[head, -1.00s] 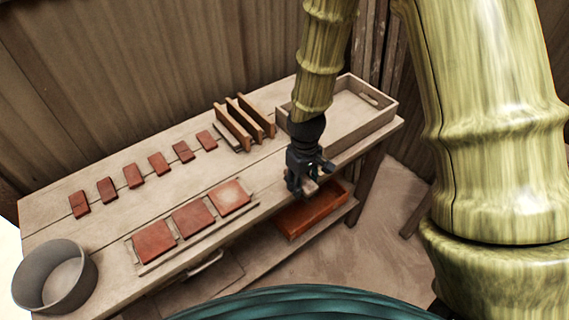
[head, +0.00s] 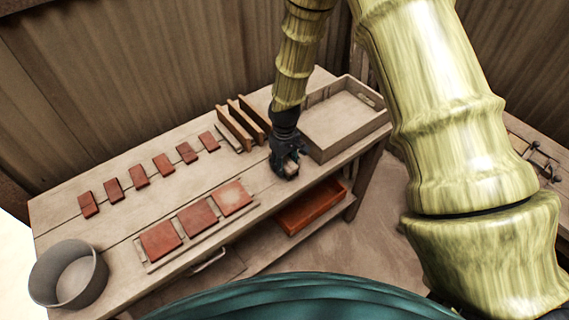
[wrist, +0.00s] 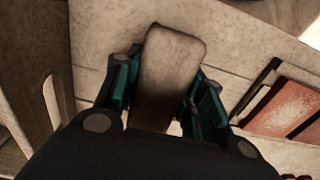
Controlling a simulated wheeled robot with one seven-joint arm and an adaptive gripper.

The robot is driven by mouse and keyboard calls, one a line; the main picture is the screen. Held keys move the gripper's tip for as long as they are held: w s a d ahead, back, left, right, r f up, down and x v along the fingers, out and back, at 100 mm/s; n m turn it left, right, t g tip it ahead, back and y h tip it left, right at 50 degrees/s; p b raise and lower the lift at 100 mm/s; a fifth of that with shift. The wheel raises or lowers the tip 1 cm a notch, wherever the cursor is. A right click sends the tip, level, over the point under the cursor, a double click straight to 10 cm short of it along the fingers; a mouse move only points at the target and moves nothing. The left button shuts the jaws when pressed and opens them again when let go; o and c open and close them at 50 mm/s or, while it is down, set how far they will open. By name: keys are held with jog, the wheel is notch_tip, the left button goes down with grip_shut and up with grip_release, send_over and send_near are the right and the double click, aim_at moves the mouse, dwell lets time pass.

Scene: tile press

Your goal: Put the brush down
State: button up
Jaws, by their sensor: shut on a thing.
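My gripper (head: 285,168) hangs over the right part of the workbench, near its front edge, just left of the wooden tray. It is shut on the brush. In the wrist view the brush (wrist: 171,65) is a worn, brown-grey block between the two teal-lined fingers, with the pale bench top beyond it. In the head view only a small tan bit of the brush (head: 292,170) shows at the fingertips. I cannot tell whether the brush touches the bench (head: 255,168).
A wooden tray (head: 322,156) stands at the bench's right end. Upright wooden boards (head: 240,122) stand behind my gripper. Three large red tiles (head: 198,218) lie to the left, with a row of small tiles (head: 163,163) behind. A grey round tub (head: 68,275) stands far left.

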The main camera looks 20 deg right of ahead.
aim_at(285, 160)
jog(key=shift+f, duration=0.7)
jog(key=shift+s+f, duration=0.1)
jog(key=shift+f, duration=0.2)
jog(key=o, duration=0.9)
jog(key=shift+o, duration=0.7)
jog(key=shift+f, duration=0.1)
jog(key=shift+w+r, duration=0.2)
jog(key=shift+r, duration=0.55)
jog(key=shift+s+r+b, duration=0.1)
jog(key=shift+r+b, duration=1.85)
jog(key=shift+r, duration=3.75)
